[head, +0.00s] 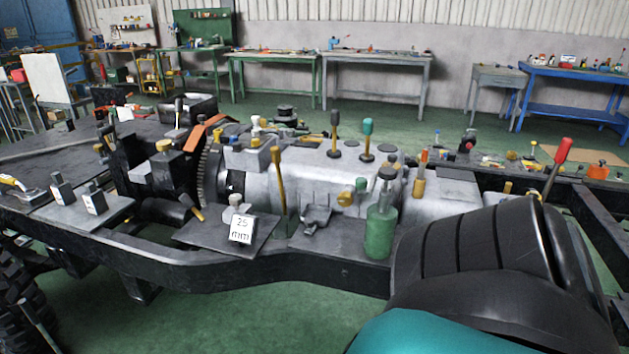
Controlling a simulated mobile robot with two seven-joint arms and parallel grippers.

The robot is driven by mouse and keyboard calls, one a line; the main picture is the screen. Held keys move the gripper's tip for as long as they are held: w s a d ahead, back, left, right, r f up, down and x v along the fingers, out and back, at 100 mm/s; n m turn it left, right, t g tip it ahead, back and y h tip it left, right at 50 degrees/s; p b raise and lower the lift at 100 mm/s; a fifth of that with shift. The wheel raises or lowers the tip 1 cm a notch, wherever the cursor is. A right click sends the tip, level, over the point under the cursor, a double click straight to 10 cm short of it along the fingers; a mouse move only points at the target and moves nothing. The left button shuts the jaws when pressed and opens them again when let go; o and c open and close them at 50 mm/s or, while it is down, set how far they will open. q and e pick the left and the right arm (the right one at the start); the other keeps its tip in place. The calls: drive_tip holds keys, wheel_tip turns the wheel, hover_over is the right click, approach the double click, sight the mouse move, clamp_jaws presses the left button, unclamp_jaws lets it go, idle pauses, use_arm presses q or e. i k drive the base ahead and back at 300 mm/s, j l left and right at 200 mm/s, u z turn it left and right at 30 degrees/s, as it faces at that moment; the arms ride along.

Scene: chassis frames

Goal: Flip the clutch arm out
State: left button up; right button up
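A grey gearbox and engine block (320,168) lies along a dark chassis frame in the middle of the head view. Several levers stand on it, and none is labelled as the clutch arm, so I cannot tell for certain which one it is. A yellow lever (279,182) stands nearly upright on the near side of the housing. A short dark lever with a yellowish end (192,206) slants beside the toothed flywheel ring (211,172). An orange bar (204,132) slants above that ring. Neither gripper is in view; a large black and teal arm link of mine fills the lower right.
A green bottle (379,228) and a small plate with a "25 mm" tag (241,228) stand on the near ledge. Black-knobbed (334,134), green-knobbed (367,138) and red-knobbed (557,165) levers stick up. Workbenches line the back wall. Green floor in front is clear.

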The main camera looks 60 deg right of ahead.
sight(275, 151)
drive_tip(key=z, duration=1.75)
drive_tip(key=i+j, duration=0.25)
drive_tip(key=j, duration=0.2)
drive_tip(key=i+j, duration=0.25)
drive_tip(key=j, duration=0.15)
drive_tip(key=i+j, duration=0.2)
drive_tip(key=j, duration=0.25)
drive_tip(key=i+j+u, duration=0.1)
drive_tip(key=i+j, duration=0.15)
drive_tip(key=j, duration=0.15)
drive_tip(key=i+j, duration=0.25)
drive_tip(key=j, duration=0.15)
drive_tip(key=i+j, duration=0.25)
drive_tip(key=j, duration=0.15)
